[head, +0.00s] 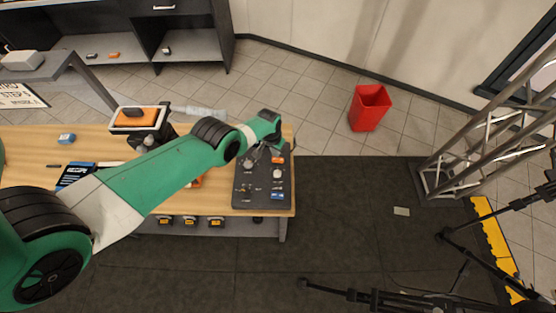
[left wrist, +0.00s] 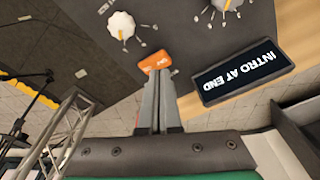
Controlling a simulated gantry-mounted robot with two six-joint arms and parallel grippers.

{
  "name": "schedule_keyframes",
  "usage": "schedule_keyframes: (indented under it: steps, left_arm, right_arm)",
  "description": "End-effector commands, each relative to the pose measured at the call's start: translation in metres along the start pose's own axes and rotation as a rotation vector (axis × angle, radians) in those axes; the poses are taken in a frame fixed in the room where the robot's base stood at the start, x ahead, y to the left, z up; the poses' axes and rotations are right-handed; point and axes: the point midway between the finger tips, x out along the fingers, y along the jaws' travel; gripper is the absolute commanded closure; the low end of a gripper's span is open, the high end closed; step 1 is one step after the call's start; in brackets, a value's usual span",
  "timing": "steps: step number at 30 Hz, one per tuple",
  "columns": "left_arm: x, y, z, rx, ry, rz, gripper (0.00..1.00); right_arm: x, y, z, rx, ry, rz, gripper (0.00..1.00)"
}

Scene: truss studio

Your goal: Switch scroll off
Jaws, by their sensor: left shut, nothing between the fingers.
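A dark control panel (head: 240,190) lies at the right end of the wooden table in the head view. It carries white knobs (left wrist: 121,25) and a small orange switch (head: 277,160). The orange switch (left wrist: 157,63) also shows in the left wrist view, with white lettering too small to read surely. My left gripper (left wrist: 159,76) is shut and empty, its fingertips at the near edge of the orange switch and partly covering it. I cannot tell whether they touch. In the head view my left gripper (head: 262,151) is over the panel's far part. My right gripper is out of view.
A blue piece (head: 277,196) sits at the panel's near right. A red bin (head: 370,107) and a metal truss (head: 437,178) stand away from the table (head: 30,145).

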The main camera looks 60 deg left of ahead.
Motion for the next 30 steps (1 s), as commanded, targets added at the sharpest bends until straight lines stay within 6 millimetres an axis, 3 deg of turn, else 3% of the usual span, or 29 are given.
schedule_keyframes:
  steps: [30]
  left_arm:
    - [0.010, 0.000, 0.002, 0.000, 0.000, 0.000, 1.00]
  right_arm:
    - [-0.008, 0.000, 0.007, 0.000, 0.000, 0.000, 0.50]
